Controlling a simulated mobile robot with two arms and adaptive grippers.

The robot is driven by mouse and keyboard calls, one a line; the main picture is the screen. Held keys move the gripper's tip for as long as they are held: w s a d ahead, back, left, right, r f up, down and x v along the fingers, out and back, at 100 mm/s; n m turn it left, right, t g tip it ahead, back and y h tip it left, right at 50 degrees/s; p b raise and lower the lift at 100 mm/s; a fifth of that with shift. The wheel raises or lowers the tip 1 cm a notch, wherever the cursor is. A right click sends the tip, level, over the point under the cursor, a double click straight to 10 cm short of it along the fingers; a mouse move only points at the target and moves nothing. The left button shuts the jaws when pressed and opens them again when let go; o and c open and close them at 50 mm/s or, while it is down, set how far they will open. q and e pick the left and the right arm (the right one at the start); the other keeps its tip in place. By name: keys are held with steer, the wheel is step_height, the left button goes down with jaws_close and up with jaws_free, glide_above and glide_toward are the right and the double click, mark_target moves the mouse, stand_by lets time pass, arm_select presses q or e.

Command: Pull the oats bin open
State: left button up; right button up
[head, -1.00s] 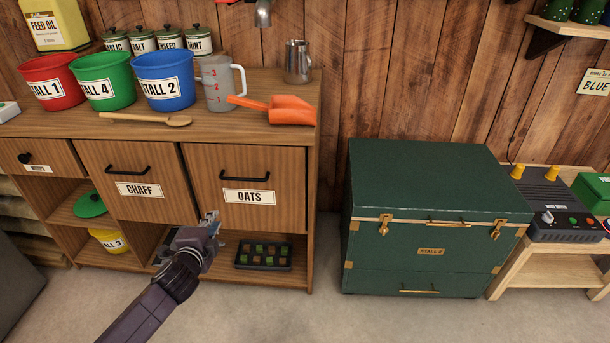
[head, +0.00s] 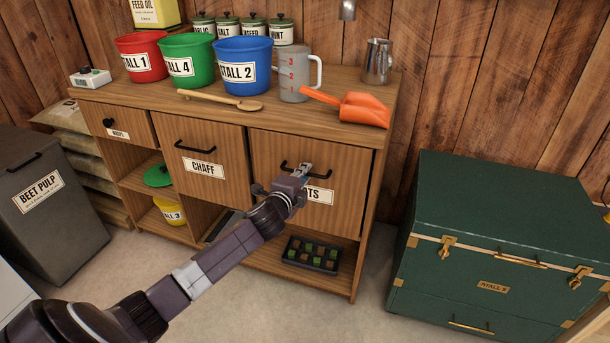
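The oats bin (head: 342,168) is the right-hand wooden front below the counter, with a black bar handle and a partly covered white label. Its front looks flush with the cabinet. My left gripper (head: 293,176) is in front of the bin at the handle (head: 318,175), covering the handle's left part and much of the label. Whether its fingers are apart or closed around the handle is too small to tell. My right gripper is not in view.
The chaff bin (head: 203,165) is left of the oats bin. A black tray (head: 311,254) lies on the shelf below. A green trunk (head: 500,210) stands to the right, a grey beet pulp bin (head: 50,200) to the left. Buckets, a jug and an orange scoop (head: 352,107) are on the counter.

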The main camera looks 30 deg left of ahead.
arm_select(q)
steer(key=shift+w, duration=0.1)
jaws_close()
stand_by(0.4)
